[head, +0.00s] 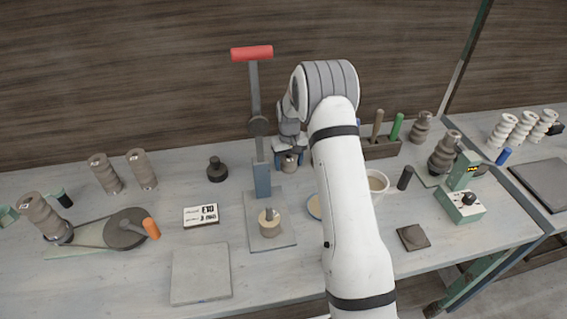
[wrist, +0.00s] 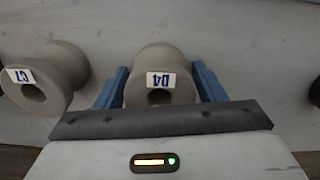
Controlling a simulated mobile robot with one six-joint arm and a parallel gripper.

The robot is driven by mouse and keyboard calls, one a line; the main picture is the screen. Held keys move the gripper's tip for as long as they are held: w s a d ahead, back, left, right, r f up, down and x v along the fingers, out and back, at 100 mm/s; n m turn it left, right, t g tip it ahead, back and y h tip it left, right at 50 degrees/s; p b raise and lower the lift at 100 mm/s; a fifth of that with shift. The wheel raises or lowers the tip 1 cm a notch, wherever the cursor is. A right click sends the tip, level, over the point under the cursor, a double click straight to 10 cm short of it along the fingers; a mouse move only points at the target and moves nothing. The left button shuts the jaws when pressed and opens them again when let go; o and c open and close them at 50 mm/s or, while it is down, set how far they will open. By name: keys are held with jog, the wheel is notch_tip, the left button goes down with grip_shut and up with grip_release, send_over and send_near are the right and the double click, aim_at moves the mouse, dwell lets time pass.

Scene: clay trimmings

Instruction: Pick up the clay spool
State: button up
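A grey-brown clay spool (wrist: 160,62) with a white label reading D4 sits between the two blue fingers of my gripper (wrist: 160,88) in the wrist view. One finger is on each side, very close to the spool; I cannot tell whether they touch it. In the head view my gripper (head: 288,158) points down at the back of the bench, with the spool (head: 289,164) between its fingertips. Another clay spool (wrist: 62,72), labelled C7, lies to the left in the wrist view, apart from the fingers.
A lever press with a red handle (head: 252,53) stands just left of my gripper in the head view. A dark knob-topped piece (head: 217,169) is farther left. A tool block (head: 382,148) and a cream cup (head: 377,184) are to the right. The wooden wall is close behind.

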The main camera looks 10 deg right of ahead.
jog(key=c, duration=0.8)
notch_tip(320, 180, up, 10)
jog(key=shift+r+b, duration=0.1)
jog(key=shift+b, duration=0.9)
